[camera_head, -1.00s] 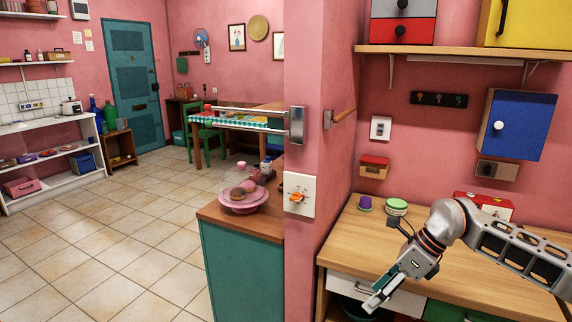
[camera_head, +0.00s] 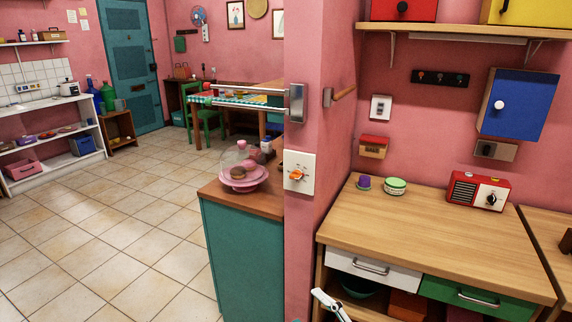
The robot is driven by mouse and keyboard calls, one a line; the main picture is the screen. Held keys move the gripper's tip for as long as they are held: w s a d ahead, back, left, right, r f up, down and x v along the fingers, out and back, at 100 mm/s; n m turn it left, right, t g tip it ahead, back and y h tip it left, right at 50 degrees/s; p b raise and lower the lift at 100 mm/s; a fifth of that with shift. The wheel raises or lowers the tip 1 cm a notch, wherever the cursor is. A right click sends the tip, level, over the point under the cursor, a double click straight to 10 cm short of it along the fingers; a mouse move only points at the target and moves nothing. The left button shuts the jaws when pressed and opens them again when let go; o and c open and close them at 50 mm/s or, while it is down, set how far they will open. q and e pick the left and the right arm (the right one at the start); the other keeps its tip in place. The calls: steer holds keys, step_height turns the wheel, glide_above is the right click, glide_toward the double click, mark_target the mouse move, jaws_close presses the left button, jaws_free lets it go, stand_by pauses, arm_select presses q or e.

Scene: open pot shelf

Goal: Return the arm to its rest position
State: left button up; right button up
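My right gripper (camera_head: 330,306) shows only as a pale fingertip part at the bottom edge, in front of the open shelf under the wooden counter. The rest of it and its arm are below the picture, so I cannot tell whether it is open or shut. Nothing held shows. My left gripper is not in view.
The wooden counter (camera_head: 440,230) bears a purple cup (camera_head: 364,182), a green-lidded jar (camera_head: 395,187) and a red radio (camera_head: 477,190). Below are a white drawer (camera_head: 372,268) and a green drawer (camera_head: 472,294). A teal cabinet (camera_head: 240,260) stands left of the pink wall corner; tiled floor is free beyond.

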steer(key=s+d+f+m+g+h, duration=0.2)
steer(key=s+d+f+m+h, duration=0.3)
steer(key=f, duration=0.6)
steer(key=s+d+f+m+g+h, duration=0.2)
steer(key=s+d+f+m+h, duration=0.3)
steer(key=s+d+f+m, duration=0.4)
steer(key=s+f+m, duration=0.2)
steer(key=s+f, duration=0.1)
steer(key=shift+s+d+h, duration=0.2)
steer(key=shift+s+h, duration=0.1)
steer(key=shift+s, duration=0.1)
